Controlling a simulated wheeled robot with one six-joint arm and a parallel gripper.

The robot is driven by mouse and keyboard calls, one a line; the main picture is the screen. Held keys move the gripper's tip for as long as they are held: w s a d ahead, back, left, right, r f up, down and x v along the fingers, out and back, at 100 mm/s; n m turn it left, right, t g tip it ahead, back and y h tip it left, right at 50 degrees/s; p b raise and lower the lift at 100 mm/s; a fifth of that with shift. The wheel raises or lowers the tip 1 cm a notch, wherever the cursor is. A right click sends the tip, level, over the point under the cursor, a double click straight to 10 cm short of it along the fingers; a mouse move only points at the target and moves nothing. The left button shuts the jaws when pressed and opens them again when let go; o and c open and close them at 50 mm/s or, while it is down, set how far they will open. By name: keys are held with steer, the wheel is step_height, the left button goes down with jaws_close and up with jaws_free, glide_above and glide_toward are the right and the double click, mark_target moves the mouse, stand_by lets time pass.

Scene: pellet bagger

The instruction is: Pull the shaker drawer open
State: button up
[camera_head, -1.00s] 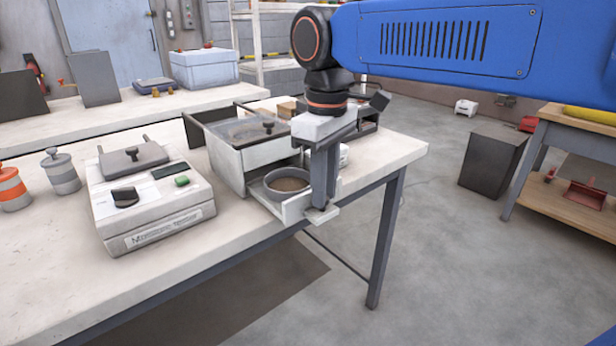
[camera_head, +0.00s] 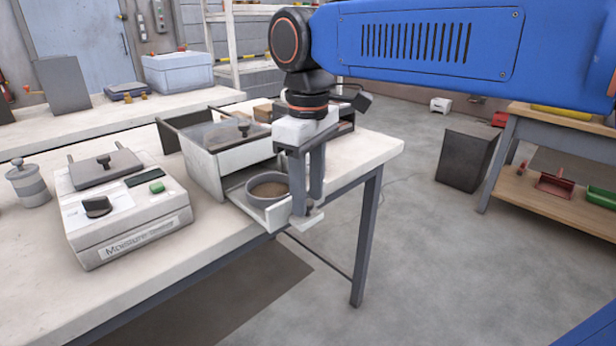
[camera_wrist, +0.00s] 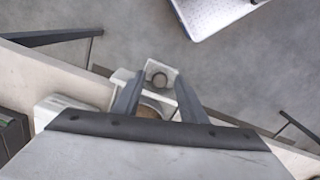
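The shaker (camera_head: 210,160) is a grey-white box with a clear-topped upper part on the bench. Its low drawer (camera_head: 245,222) stands out from the front, past the bench edge. A grey round pan (camera_head: 268,188) with brown contents sits in the drawer. The pan is partly hidden there.
A moisture tester (camera_head: 125,215) and a grey canister (camera_head: 28,183) stand left of the shaker on the bench (camera_head: 375,150). Open floor (camera_head: 430,260) lies in front of the bench. A dark bin (camera_head: 467,158) and a wooden workbench stand at the right.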

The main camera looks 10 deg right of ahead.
step_height(320, 180, up, 17)
steer(key=shift+r, duration=0.15)
stand_by(0.5)
steer(key=s+d+f+m+t, duration=0.1)
steer(key=s+d+f+m, duration=0.2)
steer(key=d+f, duration=0.3)
steer(key=s+d+f+m+t, duration=0.2)
steer(key=d+f, duration=0.5)
steer(key=f, duration=0.9)
steer(key=s+d+f+m+t, duration=0.1)
steer(key=s+d+f+m, duration=0.3)
steer(key=f, duration=0.8)
steer(key=s+d, duration=0.1)
steer(key=d, duration=0.1)
steer(key=shift+d+m+t, duration=0.4)
